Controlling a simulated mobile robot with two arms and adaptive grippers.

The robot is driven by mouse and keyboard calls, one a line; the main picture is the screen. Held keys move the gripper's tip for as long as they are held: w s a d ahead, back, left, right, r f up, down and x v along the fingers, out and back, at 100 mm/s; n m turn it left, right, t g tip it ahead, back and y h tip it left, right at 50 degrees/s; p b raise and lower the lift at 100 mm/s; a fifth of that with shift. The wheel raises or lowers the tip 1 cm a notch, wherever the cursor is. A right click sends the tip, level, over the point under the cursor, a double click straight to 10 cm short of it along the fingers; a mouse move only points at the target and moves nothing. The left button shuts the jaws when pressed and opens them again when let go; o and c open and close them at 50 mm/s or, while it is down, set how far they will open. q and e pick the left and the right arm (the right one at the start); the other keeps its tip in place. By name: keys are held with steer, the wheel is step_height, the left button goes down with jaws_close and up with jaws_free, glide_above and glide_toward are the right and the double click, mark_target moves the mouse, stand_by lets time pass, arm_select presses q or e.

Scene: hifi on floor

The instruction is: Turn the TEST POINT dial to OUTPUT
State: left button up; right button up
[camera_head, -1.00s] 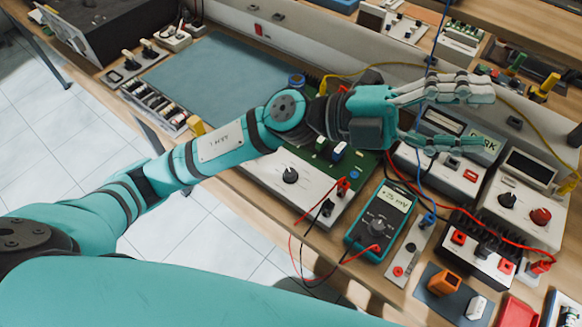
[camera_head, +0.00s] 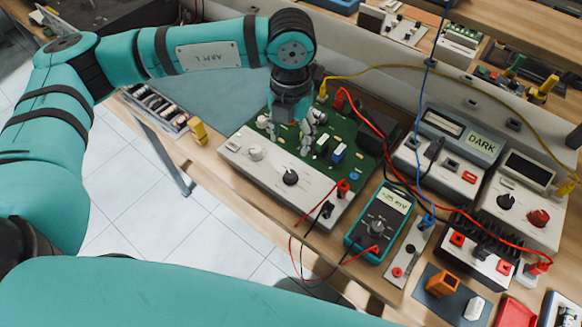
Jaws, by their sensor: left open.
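The hi-fi unit has a green circuit board (camera_head: 345,133) and a pale front panel (camera_head: 258,172). A black dial (camera_head: 290,177) sits near the middle of the panel, with a white knob (camera_head: 255,153) to its left. No lettering is legible, so I cannot tell which one is the TEST POINT dial, or its setting. My left gripper (camera_head: 286,132) points down above the board, behind the two knobs. Its fingers are apart, and nothing shows between them. It hides part of the board. My right gripper is out of view.
A teal multimeter (camera_head: 377,226) lies right of the unit. Red and black leads loop over the bench's front edge. A blue-grey mat (camera_head: 225,85) lies behind my arm.

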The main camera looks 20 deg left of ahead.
mark_target(291, 173)
arm_select(q)
step_height(291, 173, down, 13)
steer(key=shift+p, duration=1.15)
jaws_close()
steer(key=shift+f+m+b, duration=0.15)
steer(key=shift+m+b, duration=0.55)
steer(key=shift+b, duration=0.3)
steer(key=m+b, duration=0.3)
steer(key=shift+f, duration=0.1)
steer(key=shift+r+m+b, duration=0.15)
steer(key=shift+m+b, duration=0.7)
steer(key=shift+b, duration=0.15)
steer(key=shift+r+m+b, duration=0.15)
steer(key=shift+m+b, duration=0.7)
steer(key=shift+b, duration=0.1)
